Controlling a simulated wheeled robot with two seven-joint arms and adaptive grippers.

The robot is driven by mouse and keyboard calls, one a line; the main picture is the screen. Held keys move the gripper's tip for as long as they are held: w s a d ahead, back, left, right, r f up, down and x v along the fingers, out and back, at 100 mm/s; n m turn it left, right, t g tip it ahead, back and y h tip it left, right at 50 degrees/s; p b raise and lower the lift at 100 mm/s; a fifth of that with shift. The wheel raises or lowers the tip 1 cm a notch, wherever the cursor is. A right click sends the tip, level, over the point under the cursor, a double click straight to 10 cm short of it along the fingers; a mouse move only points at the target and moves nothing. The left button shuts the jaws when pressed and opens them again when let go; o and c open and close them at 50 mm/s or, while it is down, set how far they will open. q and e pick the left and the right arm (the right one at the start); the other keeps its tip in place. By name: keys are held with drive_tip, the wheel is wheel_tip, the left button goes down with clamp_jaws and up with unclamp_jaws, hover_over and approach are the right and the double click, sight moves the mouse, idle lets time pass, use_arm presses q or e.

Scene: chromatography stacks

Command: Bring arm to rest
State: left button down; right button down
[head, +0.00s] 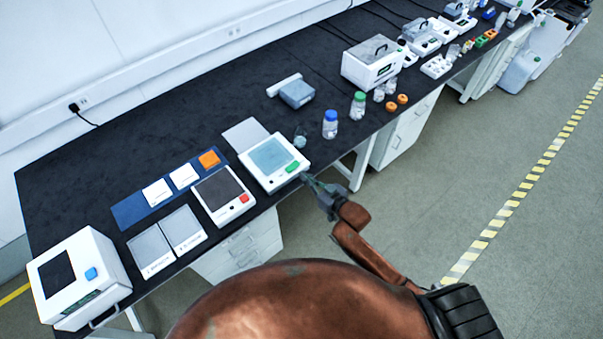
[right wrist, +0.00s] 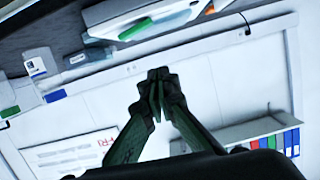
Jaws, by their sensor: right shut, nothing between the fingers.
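My right gripper (head: 313,183) is shut and empty. In the head view it is at the front edge of the black bench (head: 150,113), close to the corner of a white device with a pale blue-green screen and a green button (head: 273,162). I cannot tell whether it touches the device. In the right wrist view the dark fingers (right wrist: 157,95) meet at their tips with nothing between them. My right forearm comes up from the lower right. My left gripper is not in view.
A white device with a red button (head: 223,194) and a white box with a blue button (head: 80,278) stand on the bench. A blue-capped bottle (head: 330,125) and a green-capped bottle (head: 358,106) stand farther right. The floor (head: 440,190) right of the bench is clear.

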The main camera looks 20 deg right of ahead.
idle(0.6)
drive_tip(key=s+d+f+m+g+h, duration=0.15)
drive_tip(key=s+d+f, duration=0.35)
drive_tip(key=f, duration=0.6)
drive_tip(key=s+d+f+g+h+b, duration=0.15)
drive_tip(key=s+d+f, duration=0.35)
drive_tip(key=f, duration=0.6)
drive_tip(key=s+d+f+m+g+h, duration=0.1)
drive_tip(key=s+d+f+g+h, duration=0.15)
drive_tip(key=s+f, duration=0.65)
drive_tip(key=s+d+f+g, duration=0.1)
drive_tip(key=s+f+g, duration=0.1)
drive_tip(key=s+f, duration=0.5)
drive_tip(key=s+d+f+g, duration=0.1)
drive_tip(key=s+f+g, duration=0.2)
drive_tip(key=s+f, duration=0.5)
drive_tip(key=s+d+f+g+h, duration=0.1)
drive_tip(key=s+f, duration=0.6)
drive_tip(key=s, duration=1.5)
drive_tip(key=shift+s+f+g+b, duration=0.25)
drive_tip(key=shift+g+b, duration=0.2)
drive_tip(key=shift+g, duration=0.2)
drive_tip(key=shift+d+m, duration=0.1)
drive_tip(key=shift+m, duration=0.15)
